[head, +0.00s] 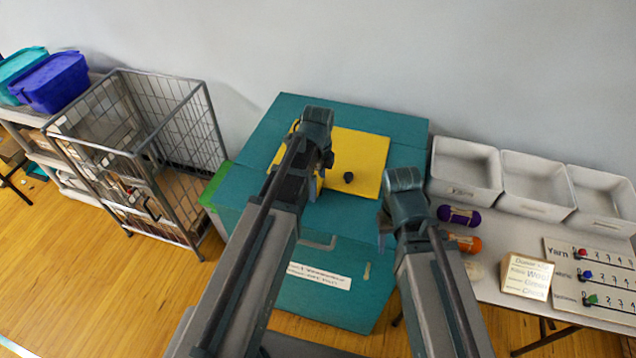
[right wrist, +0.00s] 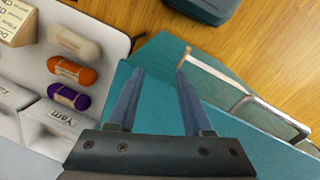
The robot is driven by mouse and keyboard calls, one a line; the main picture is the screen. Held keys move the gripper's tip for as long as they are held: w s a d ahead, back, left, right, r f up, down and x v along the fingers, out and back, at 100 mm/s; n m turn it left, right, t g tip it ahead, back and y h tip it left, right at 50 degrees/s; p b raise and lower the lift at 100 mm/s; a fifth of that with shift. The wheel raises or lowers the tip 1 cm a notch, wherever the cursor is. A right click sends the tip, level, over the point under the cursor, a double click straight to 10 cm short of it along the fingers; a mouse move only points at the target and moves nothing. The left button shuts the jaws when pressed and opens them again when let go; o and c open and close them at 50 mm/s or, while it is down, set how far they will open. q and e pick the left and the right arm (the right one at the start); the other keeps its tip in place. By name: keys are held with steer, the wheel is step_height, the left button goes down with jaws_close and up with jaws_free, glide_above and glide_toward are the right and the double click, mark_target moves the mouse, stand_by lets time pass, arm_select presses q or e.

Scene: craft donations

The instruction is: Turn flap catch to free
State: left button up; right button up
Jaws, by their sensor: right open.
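A teal donation box (head: 265,150) has a yellow flap (head: 365,150) with a black knob (head: 348,178) on its top. A small tan catch (head: 367,271) sits upright on the box's front face. The catch also shows in the right wrist view (right wrist: 184,57), just beyond one fingertip and apart from it. My right gripper (right wrist: 160,73) is open and empty above the box's front edge; it shows in the head view (head: 385,232). My left gripper (head: 314,185) is over the yellow flap, and its arm hides part of the flap. Its jaw gap is unclear.
A white label (head: 319,276) is on the box front. A table (head: 500,232) at right holds grey bins (head: 465,170), purple yarn (head: 458,216), orange yarn (head: 465,243) and a sign (head: 526,277). A wire cart (head: 150,140) stands at left. Wooden floor lies in front.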

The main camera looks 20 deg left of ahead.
arm_select(q)
steer(key=c, duration=0.9)
steer(key=shift+c, duration=0.2)
steer(key=shift+n, duration=0.4)
steer(key=n, duration=0.3)
steer(key=shift+n, duration=0.4)
steer(key=n, duration=0.4)
steer(key=shift+n, duration=0.3)
steer(key=n, duration=0.4)
steer(key=shift+n, duration=2.5)
